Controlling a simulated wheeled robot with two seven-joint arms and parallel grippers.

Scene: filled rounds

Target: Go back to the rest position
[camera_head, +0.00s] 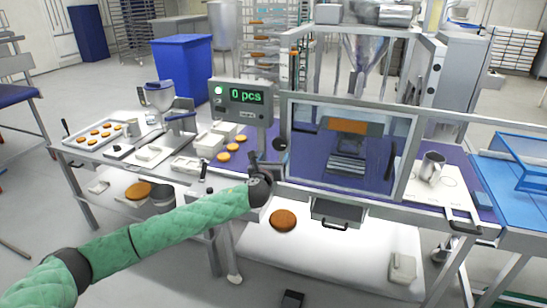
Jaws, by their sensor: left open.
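My left gripper (262,166) is at the end of the green-sleeved arm that comes in from the lower left. It is open, in front of the machine's left side and just below the display (245,95), which reads "0 pcs". I see nothing held in it, though its fingers are small and dark here. Orange-brown rounds (233,147) lie on the table behind and left of the gripper. Another round (283,220) lies on the white lower surface below it. My right gripper does not show.
The framed machine (350,106) stands right of the gripper, with a drawer handle below. A metal jug (432,166) stands on a white board at right. A tray (86,146) of several rounds is at far left. A blue bin (181,70) stands behind. Floor is clear at lower left.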

